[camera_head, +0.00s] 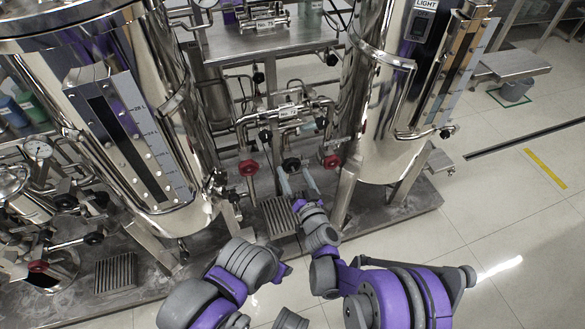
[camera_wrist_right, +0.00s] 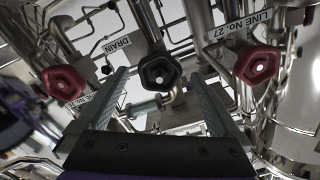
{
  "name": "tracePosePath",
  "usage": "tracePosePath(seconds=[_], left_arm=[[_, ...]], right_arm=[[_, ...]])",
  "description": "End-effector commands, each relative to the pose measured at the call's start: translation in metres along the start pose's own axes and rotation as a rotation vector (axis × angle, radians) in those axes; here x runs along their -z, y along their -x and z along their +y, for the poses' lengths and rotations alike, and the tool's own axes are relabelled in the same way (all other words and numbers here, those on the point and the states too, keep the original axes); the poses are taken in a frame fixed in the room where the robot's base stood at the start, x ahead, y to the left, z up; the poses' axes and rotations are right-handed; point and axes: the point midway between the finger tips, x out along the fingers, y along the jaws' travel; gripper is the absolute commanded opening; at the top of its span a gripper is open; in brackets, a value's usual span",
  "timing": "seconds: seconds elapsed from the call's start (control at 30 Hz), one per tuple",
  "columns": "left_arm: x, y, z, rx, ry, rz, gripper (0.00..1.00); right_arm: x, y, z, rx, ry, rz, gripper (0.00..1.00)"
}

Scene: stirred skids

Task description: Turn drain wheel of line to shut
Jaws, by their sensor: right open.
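The drain wheel is a black handwheel (camera_head: 291,164) with a pale hub, low on the pipework between two steel tanks. In the right wrist view the black wheel (camera_wrist_right: 159,72) faces me near the middle, with a DRAIN label (camera_wrist_right: 117,43) at its upper left. My right gripper (camera_head: 297,179) is open, its two fingers pointing at the black wheel. In the wrist view the fingers show to the left and right of the wheel, and nothing is held; contact cannot be told. My left arm shows at the bottom, but its gripper cannot be made out.
A red handwheel (camera_head: 249,167) sits left of the black one and another red handwheel (camera_head: 332,162) sits right. A LINE No. label (camera_wrist_right: 249,21) is above the right one. The left tank (camera_head: 160,130) and right tank (camera_head: 375,110) flank the space. Open floor (camera_head: 500,200) lies right.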

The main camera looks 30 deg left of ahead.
Motion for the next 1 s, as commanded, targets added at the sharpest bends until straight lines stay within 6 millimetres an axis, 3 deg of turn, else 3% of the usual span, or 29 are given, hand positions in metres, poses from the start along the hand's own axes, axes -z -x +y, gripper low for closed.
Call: tracePosePath(seconds=[0.2, 0.57, 1.0], left_arm=[[-0.001, -0.006, 0.000, 0.000, 0.000, -0.001, 0.50], [-0.001, -0.006, 0.000, 0.000, 0.000, -0.001, 0.50], [-0.001, -0.006, 0.000, 0.000, 0.000, -0.001, 0.50]], right_arm=[[-0.001, -0.027, 0.000, 0.000, -0.001, 0.000, 1.00], [0.000, -0.032, 0.000, -0.001, 0.000, 0.000, 1.00], [0.000, -0.032, 0.000, -0.001, 0.000, -0.001, 0.23]])
